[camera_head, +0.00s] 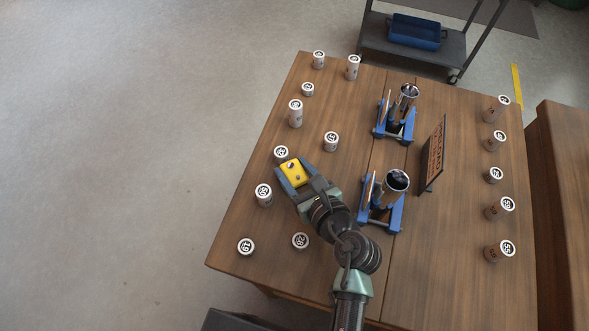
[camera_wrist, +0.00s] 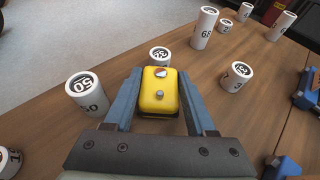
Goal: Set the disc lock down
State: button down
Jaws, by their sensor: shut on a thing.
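The yellow disc lock (camera_head: 293,173) is held between the two blue fingers of my gripper (camera_head: 292,175), over the left part of the wooden table (camera_head: 235,222). In the wrist view the disc lock (camera_wrist: 159,92) sits between the fingers, with a silver keyhole and a round pin on its face. My gripper (camera_wrist: 158,95) is shut on it. Whether the lock touches the table top (camera_wrist: 262,60) below cannot be told. A short numbered white cylinder (camera_wrist: 159,55) stands just beyond the lock, partly hidden by it.
Numbered white cylinders such as one (camera_head: 264,194) left of my gripper stand close around it. Two blue motorcycle lifts (camera_head: 381,216) (camera_head: 396,130) and a dark sign (camera_head: 432,155) stand to the right. Brown numbered cylinders (camera_head: 500,250) line the right side. A cart (camera_head: 370,40) stands behind.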

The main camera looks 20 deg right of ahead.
jog(key=shift+w, duration=0.1)
jog(key=shift+f, duration=0.1)
jog(key=shift+c, duration=1.1)
grip_release()
jog(key=shift+s+r, duration=0.2)
jog(key=shift+s, duration=0.05)
jog(key=v, duration=1.1)
jog(key=shift+s+r, duration=0.1)
jog(key=shift+s, duration=0.15)
